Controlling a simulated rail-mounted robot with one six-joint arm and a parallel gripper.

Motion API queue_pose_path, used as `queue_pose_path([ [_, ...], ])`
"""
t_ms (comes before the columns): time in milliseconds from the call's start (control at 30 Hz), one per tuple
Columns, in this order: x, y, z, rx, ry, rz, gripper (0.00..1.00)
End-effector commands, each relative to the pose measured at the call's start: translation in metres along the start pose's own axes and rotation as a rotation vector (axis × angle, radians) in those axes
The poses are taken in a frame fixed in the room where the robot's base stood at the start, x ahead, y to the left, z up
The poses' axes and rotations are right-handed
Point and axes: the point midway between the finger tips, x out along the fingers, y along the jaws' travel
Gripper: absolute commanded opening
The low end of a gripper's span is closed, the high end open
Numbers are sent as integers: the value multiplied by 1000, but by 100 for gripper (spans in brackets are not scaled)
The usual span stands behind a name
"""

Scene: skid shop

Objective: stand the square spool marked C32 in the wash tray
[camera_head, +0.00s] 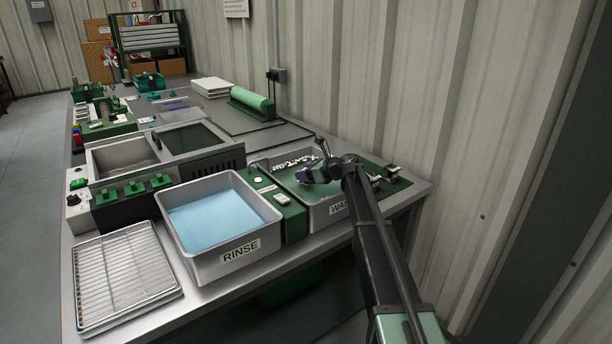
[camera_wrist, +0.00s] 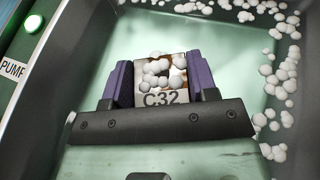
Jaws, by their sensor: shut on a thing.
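The square spool marked C32 (camera_wrist: 161,97) sits between the purple fingers of my gripper (camera_wrist: 163,85) in the wrist view. Its C32 label faces the camera, and white foam balls and a brown patch show on it. My gripper is shut on the spool, with a finger on each side. In the head view my gripper (camera_head: 318,174) is inside the grey wash tray (camera_head: 330,212), low over its greenish liquid; there the spool is mostly hidden by the gripper. I cannot tell whether the spool touches the tray floor.
White foam lies along the tray's far and right sides in the wrist view (camera_wrist: 277,80). A rinse tray (camera_head: 222,262) with blue liquid stands to the left, beyond a green pump panel (camera_head: 293,222). Small spool-like parts (camera_head: 393,171) stand on a green mat at the right. A wire rack (camera_head: 125,275) lies front left.

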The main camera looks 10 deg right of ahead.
Motion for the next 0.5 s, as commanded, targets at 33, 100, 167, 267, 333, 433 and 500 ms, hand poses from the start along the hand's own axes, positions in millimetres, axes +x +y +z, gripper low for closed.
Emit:
queue_pose_path([
  [33,1,0,-3,0,0,0,24],
  [100,2,0,-5,0,0,0,24],
  [167,3,0,-7,0,0,0,24],
  [267,4,0,-10,0,0,0,24],
  [333,4,0,-9,0,0,0,24],
  [433,3,1,-9,0,0,0,62],
  [500,3,1,-9,0,0,0,73],
])
